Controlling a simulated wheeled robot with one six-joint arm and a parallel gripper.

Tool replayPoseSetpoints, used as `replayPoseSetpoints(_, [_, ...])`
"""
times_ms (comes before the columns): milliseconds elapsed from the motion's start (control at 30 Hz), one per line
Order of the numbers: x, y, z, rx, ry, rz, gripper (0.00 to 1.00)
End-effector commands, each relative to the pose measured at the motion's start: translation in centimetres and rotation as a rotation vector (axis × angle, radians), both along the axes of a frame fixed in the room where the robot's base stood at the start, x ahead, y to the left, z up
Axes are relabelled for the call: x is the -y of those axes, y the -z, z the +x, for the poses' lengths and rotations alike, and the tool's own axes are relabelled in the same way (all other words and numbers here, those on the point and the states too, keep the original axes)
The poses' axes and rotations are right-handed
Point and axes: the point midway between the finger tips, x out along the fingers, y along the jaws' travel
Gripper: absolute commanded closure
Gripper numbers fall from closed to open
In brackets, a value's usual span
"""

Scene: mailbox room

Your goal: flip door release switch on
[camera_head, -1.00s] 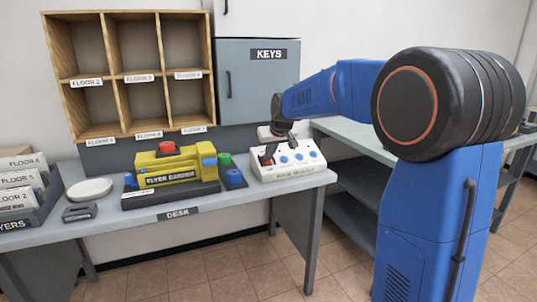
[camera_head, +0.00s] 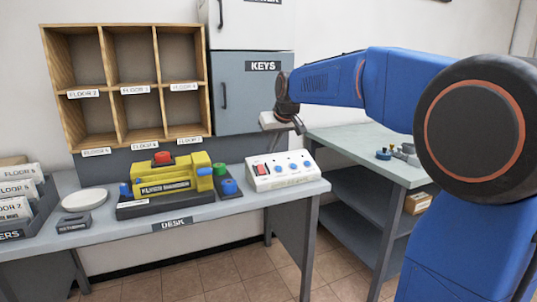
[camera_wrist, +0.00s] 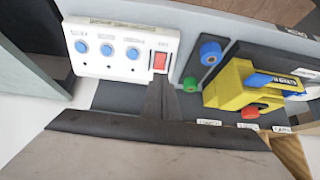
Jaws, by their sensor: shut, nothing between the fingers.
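The white control box (camera_head: 282,182) stands on the desk's right end, with a red rocker switch (camera_head: 262,169) at its left and three blue round knobs to the right of it. In the wrist view the red switch (camera_wrist: 159,62) sits just beyond the shut fingers, apart from them as far as I can tell. Small lettering beside the switch is too blurred to read. My gripper (camera_head: 299,127) is shut and empty, raised above and behind the box in the head view.
On the desk (camera_head: 218,207) are a yellow device (camera_head: 170,178) with a red button, green and blue knobs, a white dish (camera_head: 85,199) and a file tray (camera_head: 30,220). A wooden pigeonhole shelf (camera_head: 118,88) and grey key cabinet (camera_head: 255,92) are behind.

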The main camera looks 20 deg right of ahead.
Motion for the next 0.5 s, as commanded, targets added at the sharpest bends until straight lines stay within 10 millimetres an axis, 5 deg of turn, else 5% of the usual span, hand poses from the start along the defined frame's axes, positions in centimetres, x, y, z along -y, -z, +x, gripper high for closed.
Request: replayPoseSetpoints(500, [0.09,-1.2,-0.96,0.0,0.0,0.0,1.0])
